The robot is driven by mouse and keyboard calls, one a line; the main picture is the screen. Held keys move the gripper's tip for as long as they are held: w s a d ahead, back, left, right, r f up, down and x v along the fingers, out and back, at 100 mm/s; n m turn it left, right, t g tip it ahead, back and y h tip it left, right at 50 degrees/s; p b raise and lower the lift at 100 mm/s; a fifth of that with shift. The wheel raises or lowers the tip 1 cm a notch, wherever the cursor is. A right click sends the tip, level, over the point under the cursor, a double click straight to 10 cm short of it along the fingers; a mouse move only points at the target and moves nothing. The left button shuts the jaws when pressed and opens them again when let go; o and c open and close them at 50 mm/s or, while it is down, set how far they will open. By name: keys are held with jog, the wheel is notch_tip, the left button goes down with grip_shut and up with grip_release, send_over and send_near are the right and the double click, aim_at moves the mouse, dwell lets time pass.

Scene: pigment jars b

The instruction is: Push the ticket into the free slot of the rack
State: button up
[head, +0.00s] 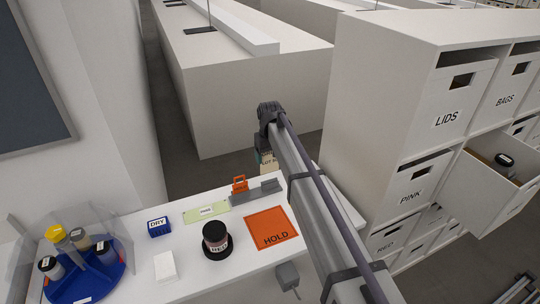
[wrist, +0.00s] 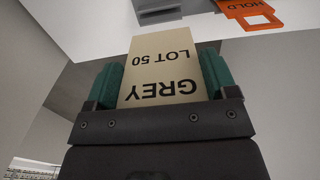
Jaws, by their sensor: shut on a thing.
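A beige ticket (wrist: 163,68) printed GREY LOT 50 is held between the two green-padded fingers of my gripper (wrist: 160,88). Its printed face is towards the wrist camera and its far end sticks out beyond the fingers. In the head view the ticket (head: 268,160) is partly hidden by my arm, at the far edge of the white table. The grey rack (head: 264,189) stands on the table just nearer, with an orange HOLD tag (head: 240,184) at its left end. The rack (wrist: 176,13) also shows at the top of the wrist view, apart from the ticket in the picture. Its slots are not clear.
A drawer cabinet (head: 380,90) with an open drawer (head: 492,196) stands right.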

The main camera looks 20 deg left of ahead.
aim_at(270, 164)
jog(key=shift+f+b, duration=2.15)
jog(key=shift+f, duration=0.1)
jog(key=shift+f+b, duration=2.05)
jog(key=shift+b, duration=0.1)
jog(key=shift+r, duration=0.1)
jog(key=o, duration=0.8)
jog(key=shift+r, duration=0.1)
notch_tip(270, 164, up, 6)
jog(key=p, duration=0.6)
